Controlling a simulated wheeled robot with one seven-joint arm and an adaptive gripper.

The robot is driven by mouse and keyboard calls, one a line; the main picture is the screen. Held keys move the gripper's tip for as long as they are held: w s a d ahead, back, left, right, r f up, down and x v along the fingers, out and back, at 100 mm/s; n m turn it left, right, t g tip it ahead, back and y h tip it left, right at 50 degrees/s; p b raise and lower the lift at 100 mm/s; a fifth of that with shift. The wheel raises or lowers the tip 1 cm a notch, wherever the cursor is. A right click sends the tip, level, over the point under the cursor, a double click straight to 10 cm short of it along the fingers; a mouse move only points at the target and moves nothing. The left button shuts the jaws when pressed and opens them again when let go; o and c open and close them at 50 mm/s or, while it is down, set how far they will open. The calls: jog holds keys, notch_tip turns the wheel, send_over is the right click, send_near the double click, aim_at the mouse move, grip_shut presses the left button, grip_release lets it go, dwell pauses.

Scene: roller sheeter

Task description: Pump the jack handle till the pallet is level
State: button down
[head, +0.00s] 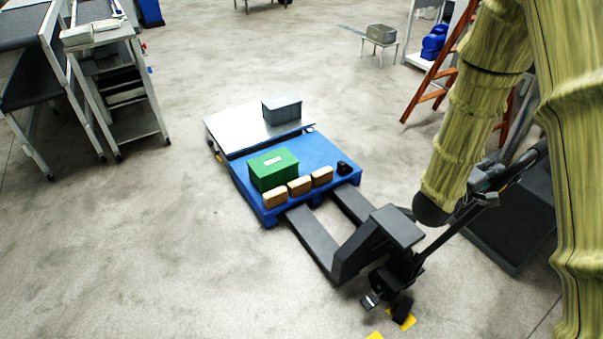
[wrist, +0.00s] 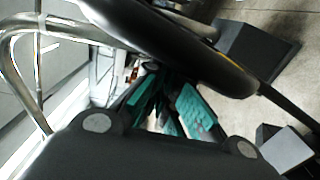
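The black pallet jack (head: 375,240) stands with its forks (head: 312,238) running under the near side of the blue pallet (head: 318,152). I cannot tell whether the pallet is tilted. The jack handle (head: 441,237) slants up and right from the jack's wheel end. My gripper is at the upper handle but largely hidden behind my arm in the head view. In the wrist view, my gripper's teal-padded fingers (wrist: 172,108) lie just beyond a black curved bar of the handle (wrist: 175,45). Whether they close around anything is unclear.
The pallet bears a green crate (head: 274,168), several brown blocks (head: 299,186) and a small black object (head: 344,168). A metal plate (head: 240,128) with a grey box (head: 282,109) lies at its far side. An orange ladder (head: 440,72) stands behind. Floor left of the jack is clear.

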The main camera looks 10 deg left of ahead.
jog(key=shift+s+d+f, duration=0.2)
jog(key=shift+s+d, duration=0.4)
jog(key=shift+s, duration=0.15)
jog(key=shift+s+d+f, duration=0.25)
jog(key=shift+s+d, duration=0.35)
jog(key=shift+s, duration=0.2)
jog(key=shift+s+d+f, duration=0.2)
jog(key=shift+s+d, duration=0.4)
jog(key=shift+s, duration=0.15)
jog(key=s+d, duration=0.1)
jog(key=s+d+f+b, duration=0.1)
jog(key=s, duration=0.1)
jog(key=s+d, duration=0.1)
jog(key=shift+s+d+f+b, duration=0.2)
jog(key=shift+f+b, duration=0.1)
jog(key=shift+b, duration=0.05)
jog(key=s+d, duration=0.1)
jog(key=s+d+f+b, duration=0.1)
jog(key=s, duration=0.1)
jog(key=s+d+f+b, duration=0.1)
jog(key=shift+s+d, duration=0.15)
